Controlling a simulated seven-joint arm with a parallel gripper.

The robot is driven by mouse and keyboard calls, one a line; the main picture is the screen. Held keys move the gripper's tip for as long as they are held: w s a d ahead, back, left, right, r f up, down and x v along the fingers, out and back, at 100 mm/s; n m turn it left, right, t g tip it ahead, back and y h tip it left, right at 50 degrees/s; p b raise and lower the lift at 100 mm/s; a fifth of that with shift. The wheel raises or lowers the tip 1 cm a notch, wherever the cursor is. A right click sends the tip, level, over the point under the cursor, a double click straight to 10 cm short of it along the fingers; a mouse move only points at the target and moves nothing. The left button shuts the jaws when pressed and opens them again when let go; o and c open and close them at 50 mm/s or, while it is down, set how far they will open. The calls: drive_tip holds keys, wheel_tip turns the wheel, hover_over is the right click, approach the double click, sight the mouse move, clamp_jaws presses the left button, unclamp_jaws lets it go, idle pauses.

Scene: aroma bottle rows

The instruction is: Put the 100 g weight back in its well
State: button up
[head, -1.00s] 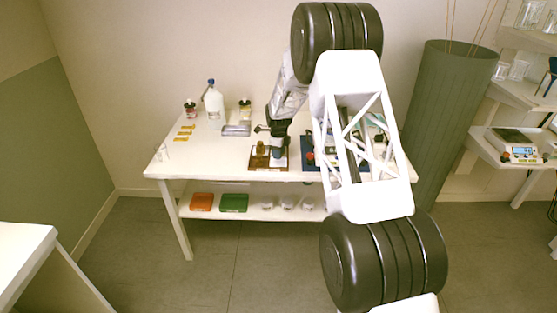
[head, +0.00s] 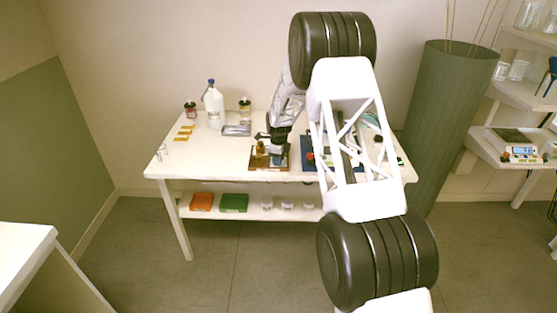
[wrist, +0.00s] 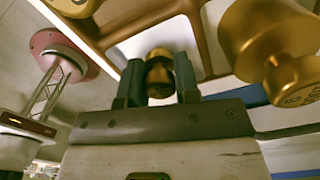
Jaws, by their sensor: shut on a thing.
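My gripper (wrist: 158,85) is shut on a small brass weight (wrist: 159,72), which I take to be the 100 g weight; its marking cannot be read. In the wrist view it sits between the two fingertips, with the wooden weight block (wrist: 118,22) close beyond it. A larger brass weight (wrist: 275,42) stands at the right. In the head view my gripper (head: 277,158) is over the right part of the block (head: 256,165), and a brass weight (head: 260,147) stands at its left. The well itself is hidden, and whether the held weight touches the block cannot be told.
Another brass weight (wrist: 72,6) shows at the wrist view's top left edge. A blue-based device (head: 308,160) stands right of the block. A white bottle (head: 213,106), dark bottles and yellow strips (head: 185,132) are at the back left. The table's front left (head: 205,165) is clear.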

drive_tip(key=shift+f, duration=0.1)
drive_tip(key=o, duration=0.6)
drive_tip(key=shift+r, duration=6.15)
